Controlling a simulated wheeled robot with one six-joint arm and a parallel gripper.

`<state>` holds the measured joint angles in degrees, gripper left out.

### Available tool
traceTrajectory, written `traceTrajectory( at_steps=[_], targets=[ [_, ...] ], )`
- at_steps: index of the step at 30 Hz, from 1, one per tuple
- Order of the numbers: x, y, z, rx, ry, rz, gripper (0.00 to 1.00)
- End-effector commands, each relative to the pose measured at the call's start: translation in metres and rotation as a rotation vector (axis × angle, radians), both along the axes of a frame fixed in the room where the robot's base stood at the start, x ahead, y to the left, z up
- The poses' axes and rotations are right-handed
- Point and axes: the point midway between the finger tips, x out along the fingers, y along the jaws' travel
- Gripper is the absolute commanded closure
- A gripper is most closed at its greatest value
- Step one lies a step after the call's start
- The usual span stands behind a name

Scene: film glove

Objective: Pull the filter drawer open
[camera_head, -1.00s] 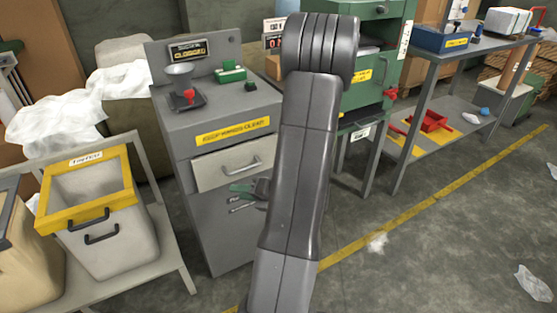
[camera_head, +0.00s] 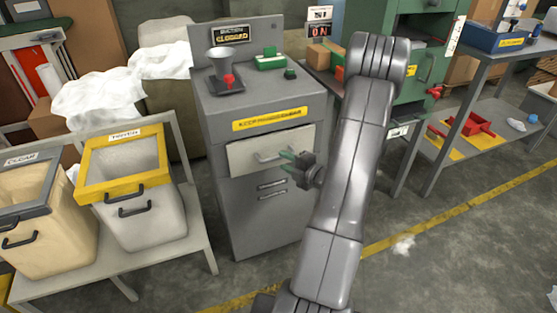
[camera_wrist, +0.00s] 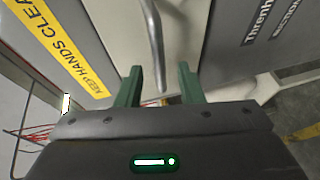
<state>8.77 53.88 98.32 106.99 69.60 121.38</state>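The grey machine cabinet (camera_head: 222,185) stands left of my arm. Its pale filter drawer front (camera_head: 243,158) sits below the yellow warning strip and looks closed. The drawer's metal handle (camera_head: 268,157) shows there and larger in the wrist view (camera_wrist: 154,40), where it runs down toward the fingers. My gripper (camera_head: 287,162) is in front of the drawer, at the handle's right end. In the wrist view my gripper (camera_wrist: 160,85) has its two green fingers apart, with the handle's near end in line with the gap. No finger visibly touches the handle.
A yellow-rimmed bin (camera_head: 140,215) and a beige bin (camera_head: 40,235) stand on a low rack at left. A green cabinet (camera_head: 425,60) and a metal shelf (camera_head: 480,110) are at right. The floor at lower right is mostly clear.

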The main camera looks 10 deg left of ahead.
Motion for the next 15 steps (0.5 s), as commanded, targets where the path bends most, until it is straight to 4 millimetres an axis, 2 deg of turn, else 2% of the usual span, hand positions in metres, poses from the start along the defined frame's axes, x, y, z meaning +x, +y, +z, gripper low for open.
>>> traceTrajectory(
  at_steps=[1, 6, 15],
  targets=[
    [0.005, 0.009, -0.003, 0.000, -0.002, 0.004, 0.66],
    [0.017, 0.027, -0.006, -0.001, -0.001, 0.002, 0.66],
    [0.023, 0.035, -0.007, 0.000, 0.000, -0.001, 0.66]
  ],
)
